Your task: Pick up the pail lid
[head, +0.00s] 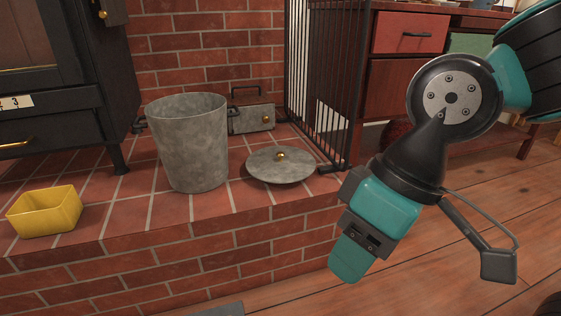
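The pail lid (270,170) is a round grey metal disc with a small brass knob on top. It lies knob up on the tiled brick hearth, to the right of the grey metal pail (190,150) and apart from it. The pail stands upright with its top uncovered; dark handles show at its sides. My gripper (352,256) hangs to the right of the lid and lower in the picture, pointing down and left beyond the hearth's front corner. It does not touch the lid. Its fingers are seen from the side, so any gap between them is hidden.
A yellow tub (45,211) sits at the hearth's left front. A black stove (60,100) stands behind it. A metal box (252,117) is behind the pail. A black barred guard (325,90) rises just right of the lid. The hearth in front of the lid is clear.

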